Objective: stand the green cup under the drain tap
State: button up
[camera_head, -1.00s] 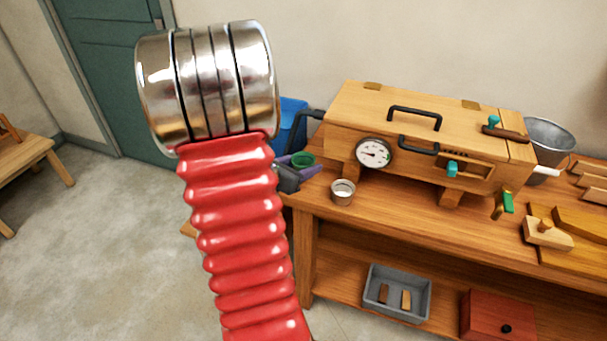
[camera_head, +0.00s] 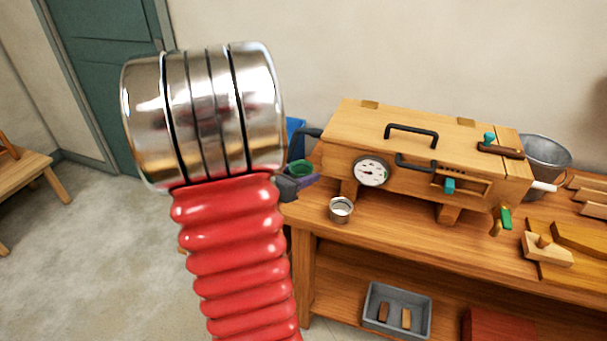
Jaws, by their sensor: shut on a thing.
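My gripper (camera_head: 297,182), dark with a purplish finger, shows just right of my red arm, at the left end of the bench. It is shut on the green cup (camera_head: 301,168), of which the rim and part of the wall show. My arm and the jaws hide the rest. The cup looks upright; its height over the bench is hard to tell. The drain tap (camera_head: 504,219), brass with a green handle, is on the lower right front of the wooden box (camera_head: 420,150), well to the right of my gripper. No cup shows under it.
A small metal cup (camera_head: 341,210) stands on the bench (camera_head: 390,225) near its front edge, between my gripper and the tap. A round gauge (camera_head: 371,171) and black handles stick out from the box. A metal bucket (camera_head: 545,153) and wooden pieces are at right.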

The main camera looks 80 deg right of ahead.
jog(key=w+a+n+t, duration=0.35)
jog(key=w+a, duration=0.25)
jog(key=w, duration=0.5)
jog(key=w+a+n+t, duration=0.35)
jog(key=w+a, duration=0.25)
jog(key=w, duration=0.4)
jog(key=w+a+n+t, duration=0.35)
jog(key=w+a, duration=0.25)
jog(key=w, duration=0.5)
jog(key=w+a+n+t+y, duration=0.2)
jog(key=w+a, duration=0.2)
jog(key=a, duration=0.7)
jog(key=w+a+f+n+t+y, duration=0.1)
jog(key=w+a+n+t+y, duration=0.2)
jog(key=a, duration=0.9)
jog(key=w+a+f+n+t+y, duration=0.1)
jog(key=w+a, duration=0.4)
jog(key=a, duration=0.7)
jog(key=shift+n+t+y, duration=0.65)
jog(key=shift+n+y, duration=0.55)
jog(key=shift+n, duration=0.05)
